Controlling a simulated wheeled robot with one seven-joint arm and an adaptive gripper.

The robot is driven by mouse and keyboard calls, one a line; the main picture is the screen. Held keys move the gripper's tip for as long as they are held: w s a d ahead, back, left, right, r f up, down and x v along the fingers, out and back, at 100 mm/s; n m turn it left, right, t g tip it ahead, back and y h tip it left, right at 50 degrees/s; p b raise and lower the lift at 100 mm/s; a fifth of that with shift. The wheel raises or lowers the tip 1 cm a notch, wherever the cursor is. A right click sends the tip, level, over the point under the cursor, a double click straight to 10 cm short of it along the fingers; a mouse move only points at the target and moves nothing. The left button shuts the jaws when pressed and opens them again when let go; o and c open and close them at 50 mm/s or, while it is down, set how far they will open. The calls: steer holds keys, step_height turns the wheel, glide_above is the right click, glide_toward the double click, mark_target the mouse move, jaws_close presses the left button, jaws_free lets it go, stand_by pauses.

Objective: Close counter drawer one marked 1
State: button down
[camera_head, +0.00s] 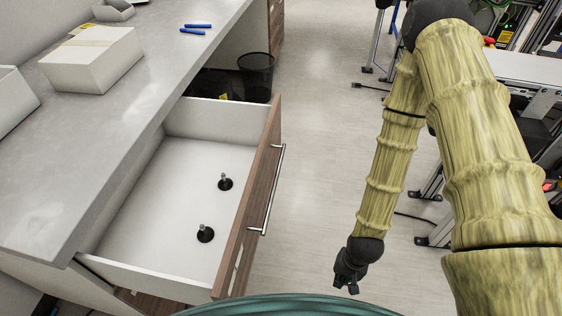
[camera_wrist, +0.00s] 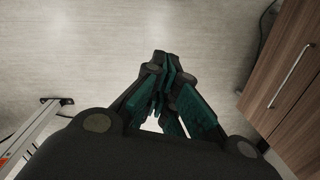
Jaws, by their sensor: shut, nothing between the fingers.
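The counter drawer (camera_head: 178,190) is pulled far out from under the grey counter. It has white inner walls, a brown wood front (camera_head: 252,205) and a long metal handle (camera_head: 273,190). No number is readable on it from here. Two black knob-like parts with short stems (camera_head: 225,182) are inside on the drawer floor. My gripper (camera_head: 347,284) hangs down to the right of the drawer front, apart from it, over the open floor. In the wrist view my gripper (camera_wrist: 164,75) is shut and empty. A wood front with a handle (camera_wrist: 292,77) shows at the right there.
The counter top (camera_head: 110,130) carries a white box (camera_head: 93,60) and blue pens (camera_head: 195,28). A black waste bin (camera_head: 256,75) stands on the floor behind the drawer. Conveyor frames (camera_head: 530,85) stand at the right. The floor (camera_head: 320,130) between is clear.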

steer(key=w+a+r+m+y+b, duration=0.1)
steer(key=w+r+m, duration=0.2)
steer(key=w, duration=0.4)
steer(key=w+a+r+m+t+y+b, duration=0.1)
steer(key=w+r+m+y, duration=0.1)
steer(key=w+r+m, duration=0.35)
steer(key=w+a+r+m+y+b, duration=0.1)
steer(key=w+r+m, duration=0.1)
steer(key=w, duration=0.6)
steer(key=w+r+m+t+y+b, duration=0.1)
steer(key=w+r+m+y, duration=0.1)
steer(key=w+r, duration=0.45)
steer(key=w+r+m+y+b, duration=0.1)
steer(key=w+r+m+y, duration=0.2)
steer(key=r, duration=0.6)
steer(key=h, duration=0.1)
glide_toward(273, 161)
step_height(273, 161, down, 3)
steer(key=shift+w+a+r, duration=0.1)
steer(key=shift+w+a, duration=0.1)
steer(key=shift+a, duration=1.55)
